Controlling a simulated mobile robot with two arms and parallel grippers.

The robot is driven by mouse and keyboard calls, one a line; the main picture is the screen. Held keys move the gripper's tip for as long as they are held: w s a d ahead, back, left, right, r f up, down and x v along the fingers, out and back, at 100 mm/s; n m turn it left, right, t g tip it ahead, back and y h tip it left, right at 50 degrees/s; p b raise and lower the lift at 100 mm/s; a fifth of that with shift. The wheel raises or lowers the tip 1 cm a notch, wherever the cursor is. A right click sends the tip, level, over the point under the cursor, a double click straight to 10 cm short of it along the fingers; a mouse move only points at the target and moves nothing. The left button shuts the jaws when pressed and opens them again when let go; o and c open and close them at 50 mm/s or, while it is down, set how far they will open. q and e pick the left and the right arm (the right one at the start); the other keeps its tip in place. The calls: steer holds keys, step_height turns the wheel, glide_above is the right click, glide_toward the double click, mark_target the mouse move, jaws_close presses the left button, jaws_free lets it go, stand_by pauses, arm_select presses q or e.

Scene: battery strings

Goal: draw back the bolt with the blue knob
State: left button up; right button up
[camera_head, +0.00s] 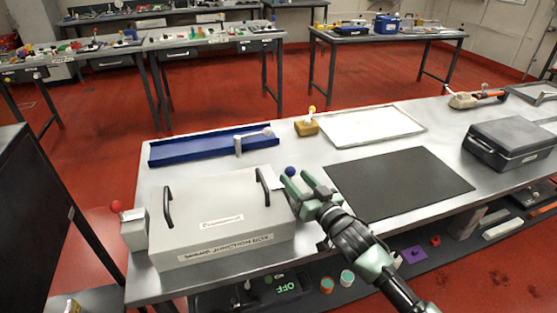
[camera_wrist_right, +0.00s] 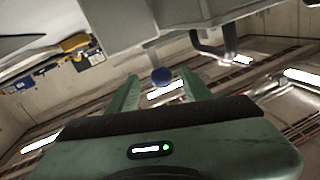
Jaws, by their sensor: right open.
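The blue knob (camera_head: 291,171) stands at the right side of the grey junction box (camera_head: 215,215), beside the box's right handle. In the right wrist view the blue knob (camera_wrist_right: 161,76) appears on a thin stem, between my two green fingertips with a gap on each side. My right gripper (camera_head: 297,181) is open and empty, just in front of the knob; it also shows in the wrist view (camera_wrist_right: 163,88). I cannot tell whether the knob is within finger depth. The bolt itself is mostly hidden. My left gripper is out of view.
A red knob (camera_head: 116,206) stands on a block at the box's left. Behind are a blue tray (camera_head: 205,147), a yellow block (camera_head: 306,127) and a white tray (camera_head: 372,126). A dark mat (camera_head: 400,182) and black case (camera_head: 511,142) are to the right.

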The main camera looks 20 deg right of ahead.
mark_target(293, 175)
steer(key=x, duration=0.3)
steer(key=shift+w+a+r, duration=0.1)
steer(key=shift+w+r, duration=0.15)
steer(key=shift+w, duration=0.05)
steer(key=shift+x, duration=1.05)
steer(key=shift+w+a+f, duration=0.15)
steer(key=shift+w, duration=0.3)
jaws_close()
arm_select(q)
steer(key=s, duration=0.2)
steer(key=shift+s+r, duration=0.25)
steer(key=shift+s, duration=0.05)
